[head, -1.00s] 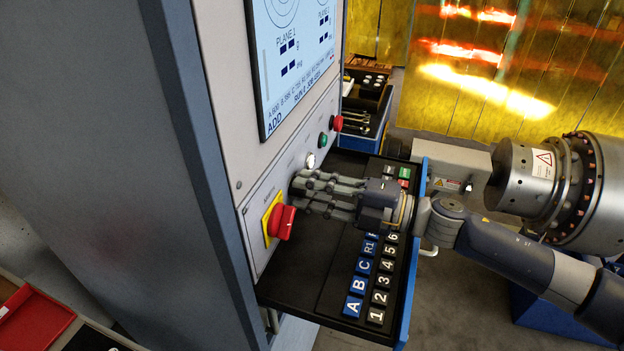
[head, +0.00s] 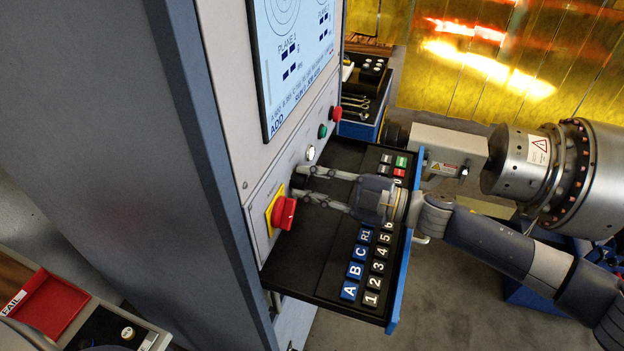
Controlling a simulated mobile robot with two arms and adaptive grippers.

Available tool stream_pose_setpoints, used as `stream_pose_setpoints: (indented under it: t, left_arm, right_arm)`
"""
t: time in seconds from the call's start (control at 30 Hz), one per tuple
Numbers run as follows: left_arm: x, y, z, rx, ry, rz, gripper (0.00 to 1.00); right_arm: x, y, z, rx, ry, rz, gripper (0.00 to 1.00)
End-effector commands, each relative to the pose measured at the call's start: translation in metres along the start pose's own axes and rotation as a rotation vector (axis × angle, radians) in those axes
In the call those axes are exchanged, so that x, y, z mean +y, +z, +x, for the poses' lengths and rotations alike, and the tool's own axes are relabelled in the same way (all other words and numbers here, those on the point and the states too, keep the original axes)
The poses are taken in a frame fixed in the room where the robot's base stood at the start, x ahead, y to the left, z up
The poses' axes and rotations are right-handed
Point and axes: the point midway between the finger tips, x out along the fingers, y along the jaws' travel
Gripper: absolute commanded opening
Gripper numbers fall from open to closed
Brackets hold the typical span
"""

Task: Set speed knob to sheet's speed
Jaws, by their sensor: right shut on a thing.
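The speed knob (head: 298,181) is a small dark knob on the grey front panel, between the red-and-yellow switch and the white button. My right gripper (head: 303,182) reaches in from the right and is shut on it, with one finger above and one below. The fingertips hide much of the knob, and I cannot read its setting. The sheet with the speed is not visible. My left gripper is not in view.
The red rotary switch (head: 284,213) sits just below the knob, close to the lower finger. The white button (head: 310,152), green button (head: 322,131) and red button (head: 336,113) are above. A black keypad shelf (head: 312,272) juts out beneath my gripper. A screen (head: 297,62) is above.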

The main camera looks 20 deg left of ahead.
Motion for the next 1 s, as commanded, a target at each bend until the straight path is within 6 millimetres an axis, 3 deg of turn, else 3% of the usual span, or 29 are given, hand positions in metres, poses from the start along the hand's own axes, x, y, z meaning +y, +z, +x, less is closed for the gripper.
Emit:
stream_pose_setpoints:
  t: [0.4, 0.43, 0.5, 0.83, 1.0]
  left_arm:
    - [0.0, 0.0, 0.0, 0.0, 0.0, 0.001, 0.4]
    - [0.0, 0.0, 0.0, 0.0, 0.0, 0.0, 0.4]
    - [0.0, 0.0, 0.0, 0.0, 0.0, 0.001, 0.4]
    - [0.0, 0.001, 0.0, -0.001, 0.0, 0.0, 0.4]
    - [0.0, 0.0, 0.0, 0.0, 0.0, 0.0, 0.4]
  right_arm:
    - [0.0, 0.002, -0.001, -0.004, 0.001, 0.005, 0.02]
    - [0.0, 0.002, -0.001, -0.004, 0.001, 0.005, 0.33]
    - [0.0, 0.001, -0.001, -0.003, 0.001, 0.005, 0.47]
    - [0.0, 0.001, -0.001, -0.001, 0.0, 0.004, 0.47]
    - [0.0, 0.002, -0.017, -0.005, 0.001, 0.004, 0.47]
